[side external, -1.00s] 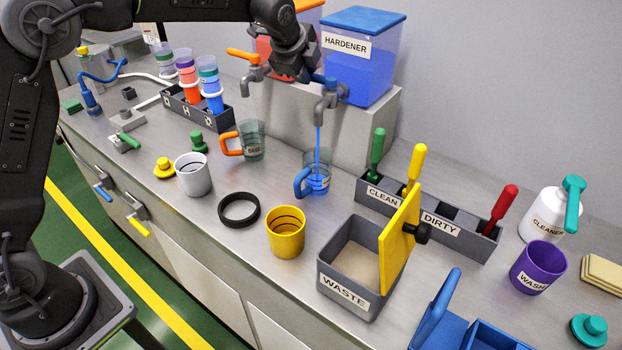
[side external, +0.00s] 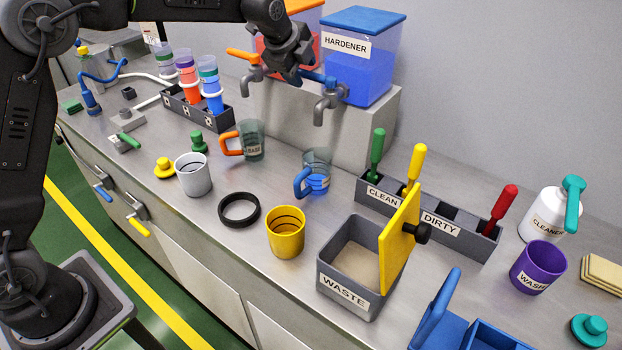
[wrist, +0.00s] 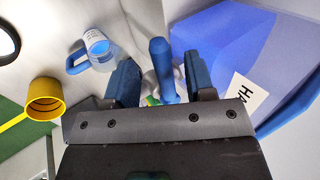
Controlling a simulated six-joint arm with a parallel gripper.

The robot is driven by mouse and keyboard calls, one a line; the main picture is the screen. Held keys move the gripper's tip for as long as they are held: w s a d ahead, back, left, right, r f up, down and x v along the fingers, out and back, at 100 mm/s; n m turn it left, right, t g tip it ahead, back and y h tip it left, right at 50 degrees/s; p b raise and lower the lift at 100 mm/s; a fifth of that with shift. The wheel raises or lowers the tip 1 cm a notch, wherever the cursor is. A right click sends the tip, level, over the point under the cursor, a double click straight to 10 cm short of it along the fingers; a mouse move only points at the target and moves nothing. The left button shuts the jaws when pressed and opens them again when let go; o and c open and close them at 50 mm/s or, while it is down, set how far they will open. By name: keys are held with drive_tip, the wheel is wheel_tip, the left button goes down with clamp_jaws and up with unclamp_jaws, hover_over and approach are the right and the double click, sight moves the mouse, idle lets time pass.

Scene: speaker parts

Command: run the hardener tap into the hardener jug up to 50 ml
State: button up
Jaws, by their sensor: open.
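The hardener tank (side external: 358,65) is translucent blue with a HARDENER label. Its grey tap (side external: 322,104) has a blue lever (side external: 322,79), and no stream runs from the spout. The hardener jug (side external: 318,162), clear with a blue handle, stands upright on the bench under the tap. Blue liquid fills its lower part; the scale is too small to read. My gripper (side external: 304,76) is at the lever. In the wrist view my gripper (wrist: 162,82) is open, with the blue lever (wrist: 161,62) between its fingers. The jug (wrist: 97,46) is beyond, to the left.
The orange-handled base jug (side external: 250,140) stands to the left of the hardener jug. A yellow cup (side external: 286,236), black ring (side external: 239,210) and WASTE bin (side external: 345,290) are in front. The CLEAN/DIRTY rack (side external: 420,228) holds tools at right. The orange base tap (side external: 243,55) is close by my gripper.

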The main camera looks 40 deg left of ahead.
drive_tip(key=shift+s+a, duration=0.2)
drive_tip(key=shift+a, duration=0.75)
drive_tip(key=shift+s+a, duration=0.2)
drive_tip(key=shift+a, duration=0.75)
drive_tip(key=shift+s+a, duration=0.2)
drive_tip(key=shift+a, duration=0.75)
drive_tip(key=v, duration=1.4)
drive_tip(key=s+d+f+n, duration=0.1)
drive_tip(key=s+f+n, duration=0.2)
drive_tip(key=s+n, duration=0.3)
drive_tip(key=s+d+f+n, duration=0.2)
drive_tip(key=s+f+n, duration=0.2)
drive_tip(key=s, duration=1)
drive_tip(key=s+d+f+n+g, duration=0.1)
drive_tip(key=s+d+f+n, duration=0.1)
drive_tip(key=s+n, duration=0.5)
drive_tip(key=s+f, duration=0.1)
drive_tip(key=s, duration=0.2)
drive_tip(key=shift+f+n, duration=0.35)
drive_tip(key=shift+n, duration=0.05)
drive_tip(key=shift+o, duration=0.4)
drive_tip(key=shift+d, duration=0.15)
